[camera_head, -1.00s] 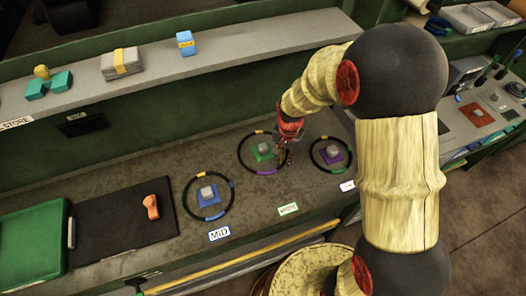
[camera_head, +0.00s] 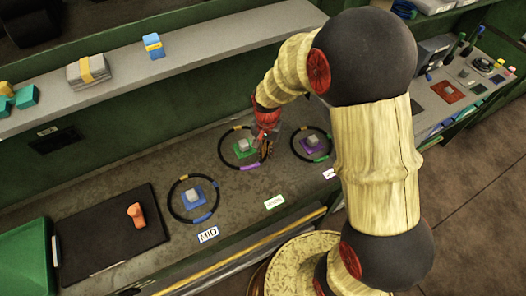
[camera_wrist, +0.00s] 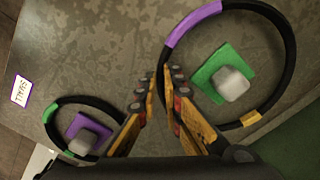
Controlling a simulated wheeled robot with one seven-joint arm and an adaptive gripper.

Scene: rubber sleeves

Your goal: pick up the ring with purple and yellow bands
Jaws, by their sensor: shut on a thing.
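The ring with purple and yellow bands (camera_head: 250,167) is black and lies around a green base with a grey knob (camera_head: 244,147), in the middle of the bench row. In the wrist view the ring (camera_wrist: 291,52) fills the upper right, its purple band at the top and yellow band low on the right. My gripper (camera_head: 265,152) is at the ring's right side in the head view. In the wrist view my gripper's fingers (camera_wrist: 168,85) are closed on the ring's black left edge. I cannot tell whether the ring is lifted off the bench.
A second ring (camera_head: 327,150) surrounds a purple base close on the right, and a third ring (camera_head: 172,210) surrounds a blue base on the left. A dark mat (camera_head: 95,225) holds an orange piece (camera_head: 136,214). A shelf (camera_head: 205,50) runs behind.

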